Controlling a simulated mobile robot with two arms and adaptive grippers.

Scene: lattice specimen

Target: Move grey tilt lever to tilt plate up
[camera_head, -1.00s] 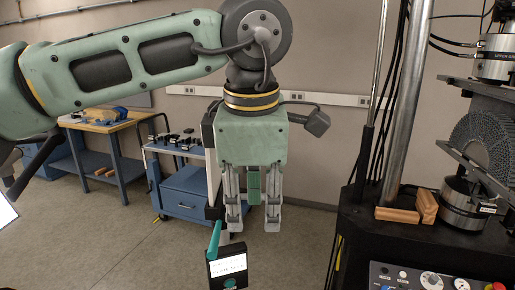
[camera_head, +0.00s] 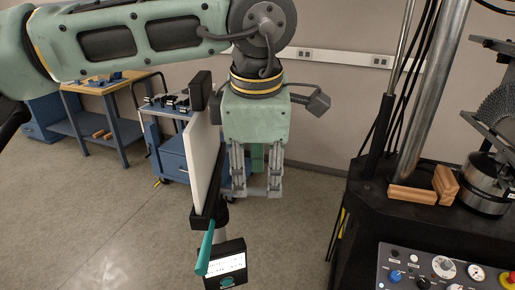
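The plate (camera_head: 204,158) stands upright left of my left gripper, seen at a steep angle as a narrow white face with black end pieces. A teal handle (camera_head: 205,248) sticks out below its lower end. A small black box with a lit screen (camera_head: 225,264) is under it. I cannot make out a clearly grey lever. My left gripper (camera_head: 257,190) points down just right of the plate, its two fingers apart. Nothing is clearly held between them. Whether it touches the plate is unclear. My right gripper is not in view.
A black test machine (camera_head: 375,215) with a control panel (camera_head: 446,272) and wooden blocks (camera_head: 428,188) stands at the right. A blue cart (camera_head: 174,160) and a workbench (camera_head: 92,120) stand behind at the left. The floor at the lower left is clear.

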